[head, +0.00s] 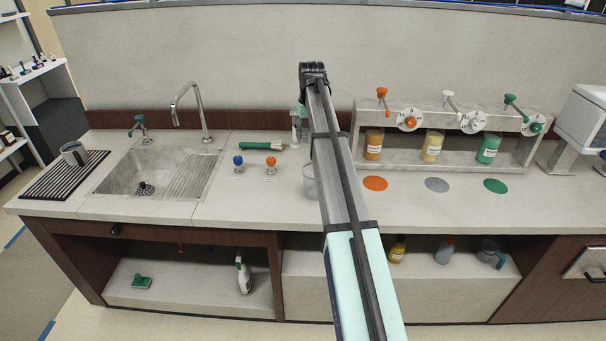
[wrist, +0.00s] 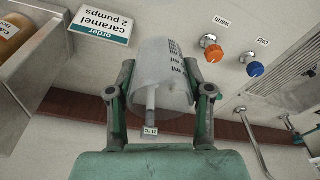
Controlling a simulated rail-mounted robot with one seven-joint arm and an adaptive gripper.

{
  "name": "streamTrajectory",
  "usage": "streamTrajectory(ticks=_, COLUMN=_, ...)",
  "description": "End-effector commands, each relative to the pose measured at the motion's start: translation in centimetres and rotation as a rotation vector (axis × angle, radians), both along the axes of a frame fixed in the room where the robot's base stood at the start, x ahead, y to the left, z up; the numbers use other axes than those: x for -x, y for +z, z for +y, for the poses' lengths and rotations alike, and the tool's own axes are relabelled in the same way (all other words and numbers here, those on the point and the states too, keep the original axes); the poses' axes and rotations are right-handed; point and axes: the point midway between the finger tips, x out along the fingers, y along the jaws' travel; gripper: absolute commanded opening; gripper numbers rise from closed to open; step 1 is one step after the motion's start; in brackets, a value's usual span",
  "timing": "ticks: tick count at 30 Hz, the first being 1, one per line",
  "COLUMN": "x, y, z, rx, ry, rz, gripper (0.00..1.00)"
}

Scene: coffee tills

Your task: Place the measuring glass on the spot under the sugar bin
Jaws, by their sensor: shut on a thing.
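The measuring glass (wrist: 158,70) is a translucent grey vessel with dark printed marks. In the wrist view it sits between the two fingers of my gripper (wrist: 160,92), which is shut on it. A thin grey rod with a small "21 °C" tag shows at the glass. In the head view only the left edge of the glass (head: 308,182) shows beside my arm, and the fingers are hidden. To the right on the counter are an orange spot (head: 375,184), a grey spot (head: 437,185) and a green spot (head: 495,186). I cannot tell which bin holds sugar.
A dispenser shelf (head: 400,167) with orange, yellow and green bottles stands behind the spots. A caramel order sign (wrist: 103,23) is near the glass. Blue and orange knobs (head: 271,163) and a sink (head: 150,172) lie left. The counter around the spots is clear.

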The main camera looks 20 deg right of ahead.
Motion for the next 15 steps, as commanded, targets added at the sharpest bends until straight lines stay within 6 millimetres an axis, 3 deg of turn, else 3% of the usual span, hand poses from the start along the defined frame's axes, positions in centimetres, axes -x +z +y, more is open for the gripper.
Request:
streamTrajectory(ticks=9, x=0.2, y=-7.6, z=0.1, rx=-0.001, ry=0.000, rz=0.003, gripper=0.21)
streamTrajectory(ticks=15, x=0.1, y=-11.1, z=0.1, rx=0.000, ry=0.000, rz=0.001, gripper=0.21)
